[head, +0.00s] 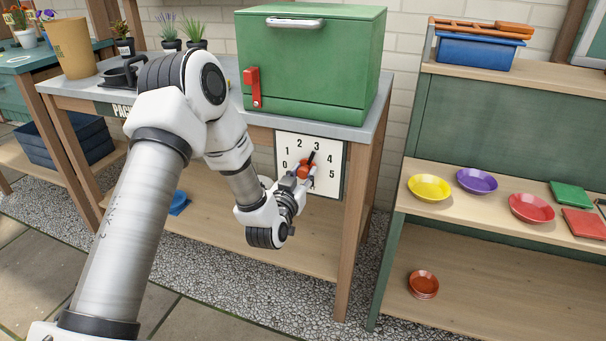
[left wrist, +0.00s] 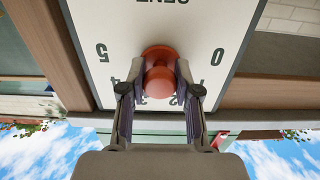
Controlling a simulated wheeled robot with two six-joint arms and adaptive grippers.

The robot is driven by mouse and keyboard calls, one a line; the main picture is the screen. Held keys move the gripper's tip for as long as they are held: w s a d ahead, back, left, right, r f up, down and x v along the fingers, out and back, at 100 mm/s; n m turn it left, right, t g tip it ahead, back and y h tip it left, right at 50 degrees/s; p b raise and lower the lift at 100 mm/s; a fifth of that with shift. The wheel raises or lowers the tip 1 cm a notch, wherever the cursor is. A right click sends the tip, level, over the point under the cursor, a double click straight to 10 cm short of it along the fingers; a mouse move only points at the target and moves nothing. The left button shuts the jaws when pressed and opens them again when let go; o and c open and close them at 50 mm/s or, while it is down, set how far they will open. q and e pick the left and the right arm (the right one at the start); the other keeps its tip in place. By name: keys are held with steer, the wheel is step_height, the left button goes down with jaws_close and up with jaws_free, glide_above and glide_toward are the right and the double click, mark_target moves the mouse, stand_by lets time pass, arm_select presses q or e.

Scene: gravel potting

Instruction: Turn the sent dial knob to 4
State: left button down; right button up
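The dial is a white panel (head: 334,178) with the numbers 0 to 5 on the front of the potting bench. Its red knob (head: 304,171) has a black pointer that points up and slightly right, about at the 3. My left gripper (head: 297,182) is at the knob, covering its lower part. In the left wrist view the panel is upside down. There the round knob (left wrist: 160,78) sits between the two fingers of my left gripper (left wrist: 160,82). The fingers are apart, with a small gap seen on each side of the knob. My right gripper is not in view.
A green box (head: 310,65) with a red handle stands on the bench top above the dial. A wooden bench leg (head: 355,220) is just right of the panel. A shelf at right holds colored dishes, including a yellow one (head: 429,187).

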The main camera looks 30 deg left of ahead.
arm_select(q)
steer(key=shift+r, duration=0.1)
steer(key=m+p, duration=0.4)
steer(key=shift+r, duration=0.15)
steer(key=shift+m+p, duration=1.65)
steer(key=shift+m, duration=0.25)
steer(key=shift+f, duration=0.2)
steer(key=c, duration=0.8)
jaws_free()
steer(key=v, duration=1.2)
